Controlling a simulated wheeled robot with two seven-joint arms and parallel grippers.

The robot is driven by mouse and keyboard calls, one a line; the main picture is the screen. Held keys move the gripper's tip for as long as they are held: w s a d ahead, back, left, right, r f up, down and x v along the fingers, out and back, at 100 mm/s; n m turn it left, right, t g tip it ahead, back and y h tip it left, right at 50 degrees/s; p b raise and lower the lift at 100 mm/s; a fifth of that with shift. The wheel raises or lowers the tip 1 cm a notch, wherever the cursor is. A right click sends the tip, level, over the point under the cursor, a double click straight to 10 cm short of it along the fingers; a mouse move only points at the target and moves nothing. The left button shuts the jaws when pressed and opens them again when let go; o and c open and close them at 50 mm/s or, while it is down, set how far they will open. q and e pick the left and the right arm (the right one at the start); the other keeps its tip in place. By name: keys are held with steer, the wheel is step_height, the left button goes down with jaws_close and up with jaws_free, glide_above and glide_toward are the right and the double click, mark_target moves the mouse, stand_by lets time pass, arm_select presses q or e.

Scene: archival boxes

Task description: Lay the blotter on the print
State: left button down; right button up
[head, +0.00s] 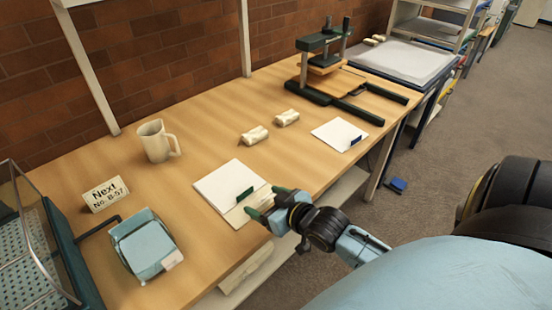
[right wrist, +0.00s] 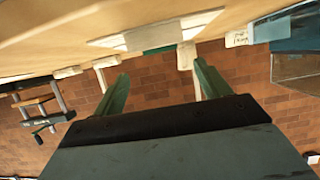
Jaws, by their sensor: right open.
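A white sheet with a green tab (head: 222,182) lies flat at the table's front edge, with a cream strip (head: 236,217) along its near side. A second white sheet with a dark blue tab (head: 332,131) lies further right, apart from it. I cannot tell for certain which is the blotter and which the print. My right gripper (head: 267,203) is open at the near right corner of the green-tabbed sheet. In the right wrist view the gripper's fingers (right wrist: 161,70) stand apart with nothing seen between them; the green tab (right wrist: 160,50) shows just beyond. My left gripper is not in view.
The wooden table (head: 190,215) carries a mug (head: 155,141), a sign (head: 105,194), a light blue box (head: 145,245), two cream blocks (head: 254,135) and a dark press (head: 325,67). Bare wood separates the two sheets.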

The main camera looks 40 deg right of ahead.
steer(key=shift+v, duration=2.05)
